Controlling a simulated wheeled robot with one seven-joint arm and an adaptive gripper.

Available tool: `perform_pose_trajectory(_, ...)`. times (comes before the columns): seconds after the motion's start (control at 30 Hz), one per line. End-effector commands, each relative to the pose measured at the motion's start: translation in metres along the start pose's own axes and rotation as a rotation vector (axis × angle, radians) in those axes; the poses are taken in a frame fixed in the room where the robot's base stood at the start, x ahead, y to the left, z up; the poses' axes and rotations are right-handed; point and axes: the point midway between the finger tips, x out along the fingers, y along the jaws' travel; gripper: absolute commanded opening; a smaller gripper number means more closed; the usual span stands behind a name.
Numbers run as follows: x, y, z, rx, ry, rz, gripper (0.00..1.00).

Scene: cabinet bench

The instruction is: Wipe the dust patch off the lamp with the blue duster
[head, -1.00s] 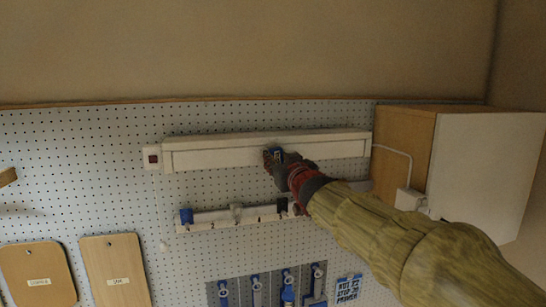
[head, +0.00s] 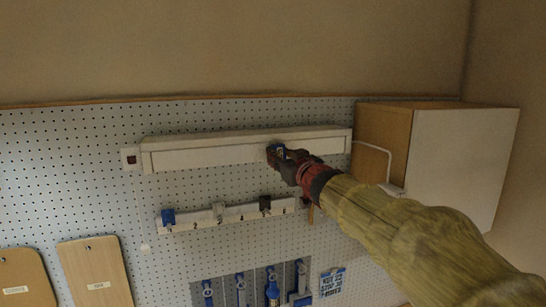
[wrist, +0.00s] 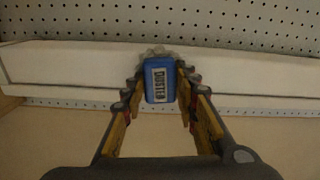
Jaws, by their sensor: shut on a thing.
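The lamp (head: 205,154) is a long white bar fixed across the upper pegboard, and it spans the wrist view (wrist: 70,68). My gripper (head: 276,156) is in front of the lamp, right of its middle. In the wrist view my gripper (wrist: 160,86) is shut on the blue duster (wrist: 160,83), whose label reads DUSTER. A pale grey, lumpy edge shows just beyond the duster against the lamp. I cannot tell whether it is the duster's head or dust. I see no other clear dust patch. Contact between duster and lamp is hidden.
A cabinet (head: 462,160) stands right of the lamp, with a white cable between them. A rail with hooks and clips (head: 235,213) runs below. Blue-handled tools (head: 272,285) and wooden boards (head: 95,275) hang lower. The wall above is bare.

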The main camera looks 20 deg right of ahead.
Motion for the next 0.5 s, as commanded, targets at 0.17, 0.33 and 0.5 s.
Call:
perform_pose_trajectory(0.17,-0.001,0.006,-0.002,0.0,0.004,0.0,0.02)
perform_pose_trajectory(0.33,0.0,0.016,-0.001,-0.001,0.003,0.002,0.02)
perform_pose_trajectory(0.5,0.001,0.03,0.0,-0.002,0.004,0.002,0.02)
